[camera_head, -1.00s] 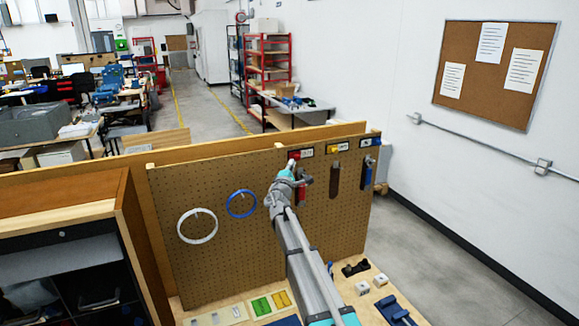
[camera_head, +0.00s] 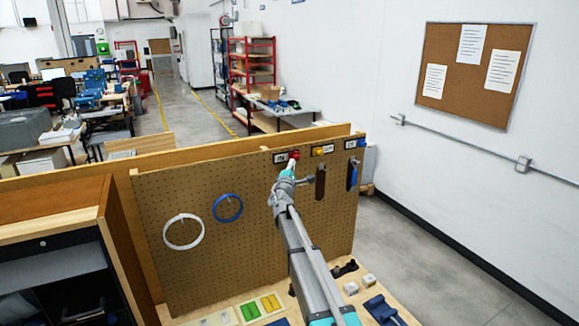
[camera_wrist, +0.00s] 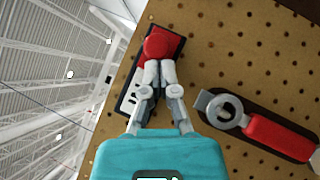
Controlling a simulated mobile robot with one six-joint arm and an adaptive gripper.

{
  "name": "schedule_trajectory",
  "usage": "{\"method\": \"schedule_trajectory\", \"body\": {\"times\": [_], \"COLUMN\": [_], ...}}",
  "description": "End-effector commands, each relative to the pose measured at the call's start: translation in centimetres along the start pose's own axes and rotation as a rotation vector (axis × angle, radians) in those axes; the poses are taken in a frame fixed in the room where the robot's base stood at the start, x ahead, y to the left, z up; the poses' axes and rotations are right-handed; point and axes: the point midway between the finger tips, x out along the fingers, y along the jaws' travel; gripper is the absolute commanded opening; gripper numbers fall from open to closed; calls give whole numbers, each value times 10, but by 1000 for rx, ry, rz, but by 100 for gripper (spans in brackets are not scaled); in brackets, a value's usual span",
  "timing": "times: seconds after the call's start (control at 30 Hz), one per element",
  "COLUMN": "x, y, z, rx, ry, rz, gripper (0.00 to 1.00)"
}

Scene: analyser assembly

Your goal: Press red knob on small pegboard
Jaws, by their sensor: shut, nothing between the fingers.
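The red knob (camera_wrist: 161,45) sits on a black labelled plate (camera_wrist: 128,100) on the pegboard in the wrist view. In the head view the red knob (camera_head: 294,155) shows at the board's upper edge, just above the end of my arm. My gripper (camera_wrist: 160,66) is shut and empty. Its fingertips overlap the lower edge of the knob in the wrist view; I cannot tell whether they touch it. The pegboard (camera_head: 200,270) stands upright at the back of the bench.
A red-handled tool (camera_wrist: 275,135) hangs close beside my gripper. A blue ring (camera_head: 228,208) and a white ring (camera_head: 183,232) hang at left. A wooden cabinet (camera_head: 115,240) stands at left.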

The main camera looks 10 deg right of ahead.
Motion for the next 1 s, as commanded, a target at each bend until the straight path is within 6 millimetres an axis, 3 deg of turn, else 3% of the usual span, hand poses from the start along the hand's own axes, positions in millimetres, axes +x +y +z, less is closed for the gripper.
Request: {"method": "schedule_trajectory", "body": {"times": [0.27, 0.57, 0.67, 1.0], "x": [-2, -20, -32, -92], "y": [-1, -4, -4, -3], "z": [-2, -23, -31, -30], "rx": [0, 0, 0, 0], "ry": [-1, -1, -1, 1], "rz": [0, 0, 0, 0], "gripper": [0, 0, 0, 0]}}
